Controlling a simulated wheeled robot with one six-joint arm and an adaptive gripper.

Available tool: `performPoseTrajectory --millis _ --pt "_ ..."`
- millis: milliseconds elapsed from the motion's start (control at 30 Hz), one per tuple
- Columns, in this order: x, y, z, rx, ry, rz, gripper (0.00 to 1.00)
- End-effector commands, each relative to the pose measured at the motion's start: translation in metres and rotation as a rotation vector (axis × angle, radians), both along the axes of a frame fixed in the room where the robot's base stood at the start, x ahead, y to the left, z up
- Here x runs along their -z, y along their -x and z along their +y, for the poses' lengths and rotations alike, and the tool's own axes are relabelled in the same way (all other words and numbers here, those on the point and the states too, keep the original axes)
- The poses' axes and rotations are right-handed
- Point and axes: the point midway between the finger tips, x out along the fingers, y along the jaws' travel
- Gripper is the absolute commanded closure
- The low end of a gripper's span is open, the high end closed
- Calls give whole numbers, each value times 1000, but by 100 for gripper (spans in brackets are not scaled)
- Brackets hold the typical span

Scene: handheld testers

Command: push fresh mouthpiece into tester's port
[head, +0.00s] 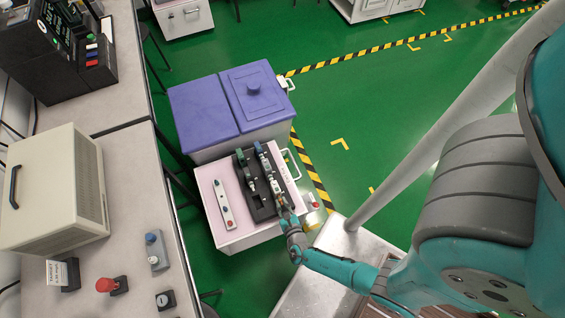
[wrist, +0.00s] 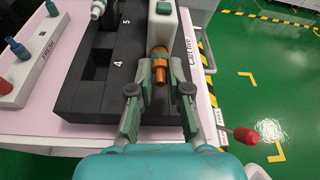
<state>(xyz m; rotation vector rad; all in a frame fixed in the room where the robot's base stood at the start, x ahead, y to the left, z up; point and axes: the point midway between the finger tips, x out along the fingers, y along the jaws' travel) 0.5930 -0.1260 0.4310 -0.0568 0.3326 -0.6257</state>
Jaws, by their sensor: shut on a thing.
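My gripper (wrist: 159,90) is shut on an orange mouthpiece (wrist: 159,62) at the near end of a pale tester (wrist: 166,28) with green parts. The orange piece lines up with the tester's end; how deep it sits in the port I cannot tell. In the head view my gripper (head: 288,211) is at the near right of the black rack (head: 262,214), and the tester (head: 269,175) lies along the rack's right side. The white strip marked FRESH (wrist: 42,62) holds a blue and a red mouthpiece. It also shows in the head view (head: 223,202).
The rack stands on a pink-topped cart (head: 236,234), with slots numbered 4 and 5 in the wrist view. A purple-lidded bin (head: 205,112) stands behind. A red-tipped lever (wrist: 246,136) sticks out at the cart's right. A grey bench (head: 130,190) is left; green floor is free at right.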

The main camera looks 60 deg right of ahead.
Motion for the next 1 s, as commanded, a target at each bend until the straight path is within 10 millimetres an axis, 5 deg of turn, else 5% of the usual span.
performPoseTrajectory --millis 200,233,333,1000 --pt "0 -1 0 0 -1 -1 94" --pt "0 -1 0 0 -1 -1 78" --pt "0 -1 0 0 -1 -1 54" --pt "-6 14 13 -5 -1 -2 54"
